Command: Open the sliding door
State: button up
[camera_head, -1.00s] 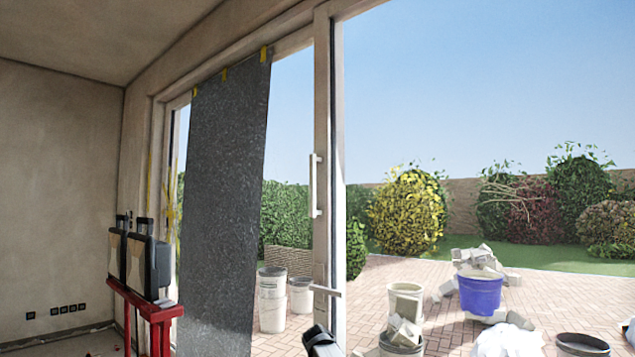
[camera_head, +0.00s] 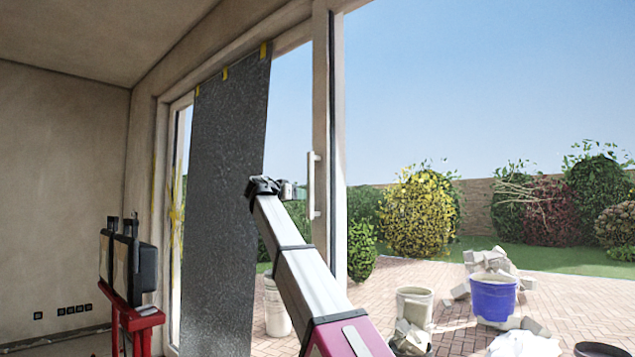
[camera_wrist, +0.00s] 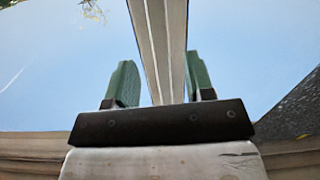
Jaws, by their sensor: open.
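The sliding door's frame post (camera_head: 322,120) stands upright in the middle of the head view, with a white vertical bar handle (camera_head: 312,185) on it. My gripper (camera_head: 288,190) is raised just left of the handle in that view, at about its height. In the wrist view my gripper (camera_wrist: 161,75) is open, its two green fingers apart on either side of a long pale grooved bar (camera_wrist: 158,30). This bar looks like the door's post; I cannot tell whether the handle lies between the fingers, or whether anything touches.
A dark speckled sheet (camera_head: 225,200) taped at its top hangs left of the handle. A red stand (camera_head: 135,315) with black equipment is at the left.

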jog(key=m+h, duration=0.1)
send_near(308, 179)
jog(key=x, duration=0.2)
jog(key=shift+t, duration=0.3)
jog(key=x, duration=1.1)
jog(key=shift+s, duration=0.15)
jog(key=shift+c, duration=0.3)
jog(key=shift+d, duration=0.1)
grip_shut()
